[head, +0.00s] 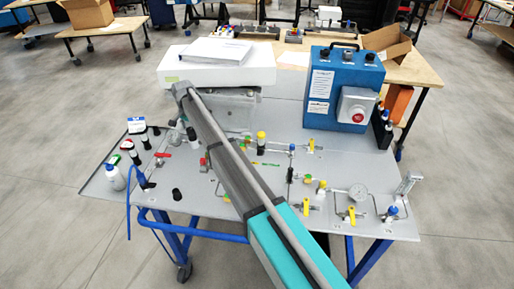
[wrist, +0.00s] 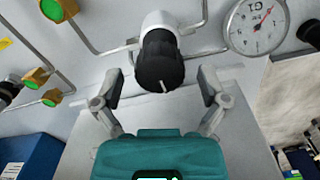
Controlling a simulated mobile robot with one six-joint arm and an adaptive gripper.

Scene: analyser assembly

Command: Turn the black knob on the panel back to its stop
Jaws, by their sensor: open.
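The black knob (wrist: 160,62) is in the upper middle of the wrist view. It sits on the end of a white cylindrical body and has a white line on its face. My gripper (wrist: 160,78) is open, with one finger to the left of the knob and one to the right. Gaps show between both fingers and the knob. In the head view my arm crosses the panel (head: 230,207) diagonally. I cannot pick out the gripper or this knob with certainty there.
A round gauge (wrist: 257,25) stands right of the knob, with metal tubing beside it. Green and yellow fittings (wrist: 38,76) are at the left.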

